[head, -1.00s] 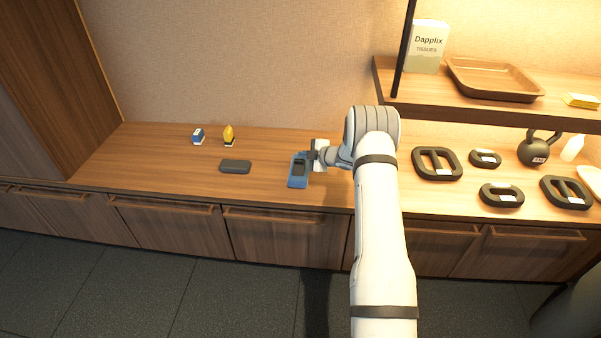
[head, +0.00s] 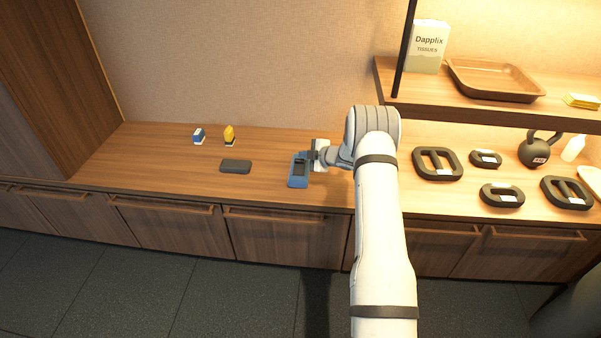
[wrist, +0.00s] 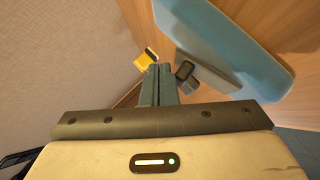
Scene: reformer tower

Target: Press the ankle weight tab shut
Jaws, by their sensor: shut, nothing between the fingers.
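The ankle weight appears to be the blue piece (head: 298,183) lying on the counter, with a dark part on its upper face. In the wrist view it is a large blue slab (wrist: 225,45) at the upper right, with a grey strip below it. A small dark piece (wrist: 185,71) shows just right of the fingertips; I cannot tell if it is the tab. My gripper (head: 311,156) is shut and empty at the far right end of the weight. In the wrist view its fingers (wrist: 158,72) are together beside the slab; contact is unclear.
A dark flat block (head: 235,166) lies to the left on the counter (head: 140,165). A blue-and-white item (head: 198,136) and a yellow one (head: 229,135) stand behind it. Dark weights (head: 437,164) and a kettlebell (head: 535,150) sit right, under a shelf (head: 470,117).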

